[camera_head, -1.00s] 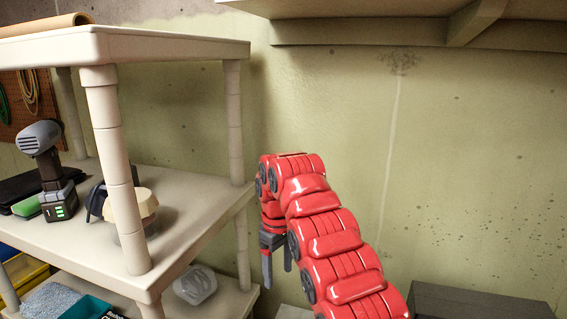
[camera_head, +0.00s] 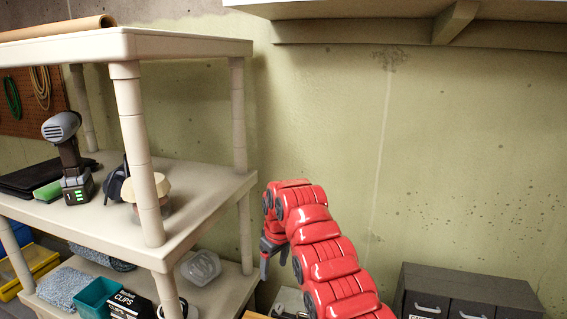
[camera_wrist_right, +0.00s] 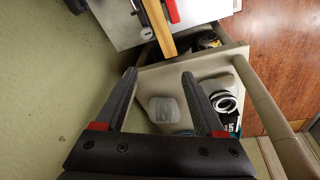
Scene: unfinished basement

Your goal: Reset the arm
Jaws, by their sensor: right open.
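My right arm is red and segmented and comes up from the bottom of the head view, beside the shelf unit's right side. My right gripper (camera_head: 274,258) hangs from its end, pointing down, in front of the wall. In the right wrist view my right gripper (camera_wrist_right: 158,95) has its two dark fingers spread apart with nothing between them. Below the fingers a clear plastic container (camera_wrist_right: 165,109) stands on the lower shelf, apart from them. My left gripper is not in view.
The beige shelf unit (camera_head: 120,45) fills the left, with a drill (camera_head: 68,155) on its middle shelf. The clear container (camera_head: 199,267) is on the lower shelf. A dark drawer cabinet (camera_head: 470,285) stands at lower right. An overhead shelf (camera_head: 350,33) juts from the wall.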

